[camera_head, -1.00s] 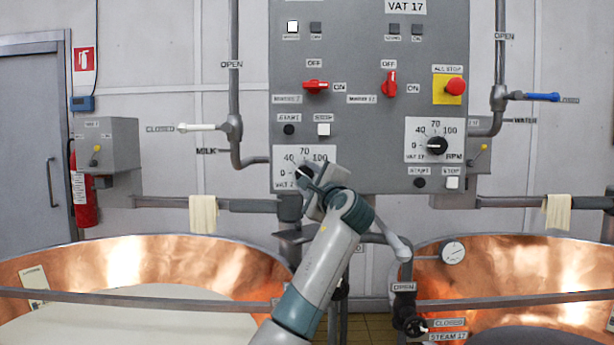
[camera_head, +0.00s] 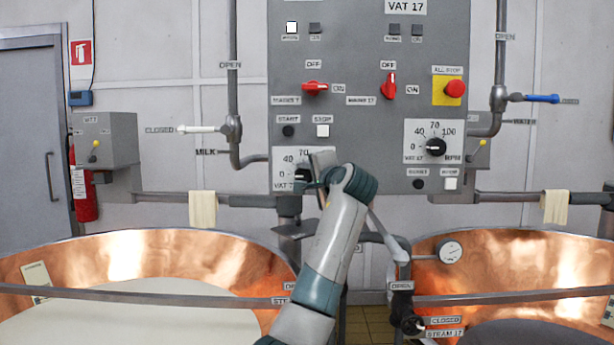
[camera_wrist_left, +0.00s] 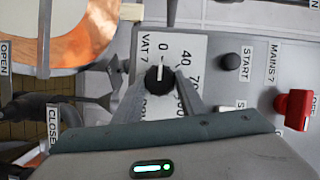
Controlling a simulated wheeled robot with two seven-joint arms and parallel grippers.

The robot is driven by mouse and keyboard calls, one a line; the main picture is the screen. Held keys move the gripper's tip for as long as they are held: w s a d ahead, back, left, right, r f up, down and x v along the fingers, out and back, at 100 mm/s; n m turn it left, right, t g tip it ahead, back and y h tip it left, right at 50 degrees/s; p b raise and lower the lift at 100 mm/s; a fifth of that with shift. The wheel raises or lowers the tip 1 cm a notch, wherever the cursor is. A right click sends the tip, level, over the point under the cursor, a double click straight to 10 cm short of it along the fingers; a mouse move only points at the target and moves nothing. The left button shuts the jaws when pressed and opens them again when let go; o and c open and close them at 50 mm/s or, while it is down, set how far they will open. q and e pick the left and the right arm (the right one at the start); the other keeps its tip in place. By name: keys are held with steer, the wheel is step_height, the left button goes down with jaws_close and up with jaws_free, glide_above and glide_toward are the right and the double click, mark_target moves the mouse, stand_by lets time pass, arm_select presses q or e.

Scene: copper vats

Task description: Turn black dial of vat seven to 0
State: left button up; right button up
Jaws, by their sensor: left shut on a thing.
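The black dial (camera_head: 302,175) of vat seven sits on a white scale plate (camera_head: 283,159) at the lower left of the control panel. It also shows in the left wrist view (camera_wrist_left: 160,79), where its white pointer mark points at or very near the 0. My left gripper (camera_wrist_left: 160,84) is shut on this dial, with one finger on each side of it. In the head view the left gripper (camera_head: 312,178) and wrist cover the right part of the scale plate. My right gripper is in neither view.
The vat 17 dial (camera_head: 436,147) sits to the right on the same grey panel (camera_head: 350,130). A red all-stop button (camera_head: 455,88) and two red switches are above. Copper vats (camera_head: 230,255) and a rail (camera_head: 130,293) stand in front below.

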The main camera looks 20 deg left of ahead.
mark_target(306, 178)
arm_select(q)
steer(key=shift+f, duration=0.15)
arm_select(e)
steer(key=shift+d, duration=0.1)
arm_select(q)
steer(key=o, duration=1)
steer(key=shift+o, duration=0.2)
steer(key=shift+s+d, duration=0.35)
steer(key=shift+s, duration=0.1)
steer(key=b+v, duration=0.1)
steer(key=v, duration=0.2)
steer(key=shift+s+d+b, duration=0.2)
steer(key=shift+d+b, duration=0.1)
steer(key=shift+b, duration=0.05)
steer(key=b+v, duration=0.3)
steer(key=v, duration=0.9)
steer(key=shift+s+r, duration=0.25)
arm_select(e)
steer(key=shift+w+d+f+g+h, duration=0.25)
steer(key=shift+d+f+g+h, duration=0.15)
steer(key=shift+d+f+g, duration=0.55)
